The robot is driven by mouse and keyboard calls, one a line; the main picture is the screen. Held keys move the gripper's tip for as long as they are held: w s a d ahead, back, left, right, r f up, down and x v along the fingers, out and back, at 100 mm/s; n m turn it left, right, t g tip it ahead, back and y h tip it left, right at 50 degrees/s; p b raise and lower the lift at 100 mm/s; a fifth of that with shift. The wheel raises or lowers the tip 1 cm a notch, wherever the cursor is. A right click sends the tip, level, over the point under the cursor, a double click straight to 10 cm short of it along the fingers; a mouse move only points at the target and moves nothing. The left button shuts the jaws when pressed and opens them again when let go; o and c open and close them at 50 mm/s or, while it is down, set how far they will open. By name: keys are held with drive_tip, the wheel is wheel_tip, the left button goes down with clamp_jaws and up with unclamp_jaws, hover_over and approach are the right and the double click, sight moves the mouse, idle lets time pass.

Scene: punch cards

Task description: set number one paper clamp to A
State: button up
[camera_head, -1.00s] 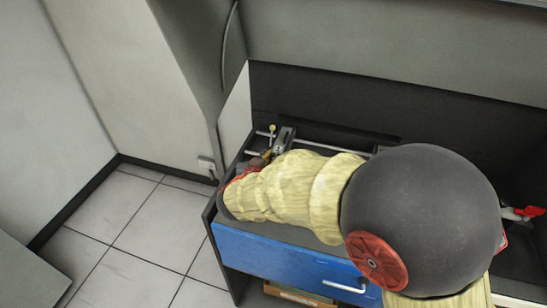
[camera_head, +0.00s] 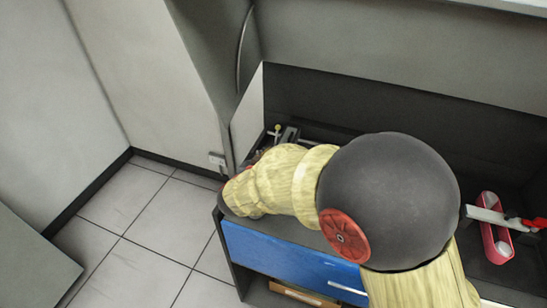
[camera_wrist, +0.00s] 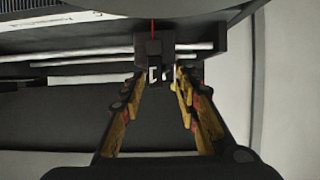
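In the wrist view, a dark block-like clamp (camera_wrist: 154,58) with a pale mark on its front sits on pale rails, below a thin red line. My gripper (camera_wrist: 158,82) is open. Its yellow-and-red fingers point at the clamp, with their tips just left and right of its lower part. I cannot tell whether they touch it. In the head view, a grey clamp-like part (camera_head: 289,135) shows at the back left of the desk, beside a yellow knob (camera_head: 277,128). My arm hides most of the device and my gripper. No letter A is readable.
The desk has a blue drawer (camera_head: 285,255) with a white handle. A pink-red tray (camera_head: 497,248) with white things stands at the right, beside a red-ended tool. Tiled floor (camera_head: 140,215) lies open at the left.

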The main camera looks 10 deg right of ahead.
drive_tip(key=v, duration=1.2)
drive_tip(key=shift+f, duration=0.1)
idle(0.4)
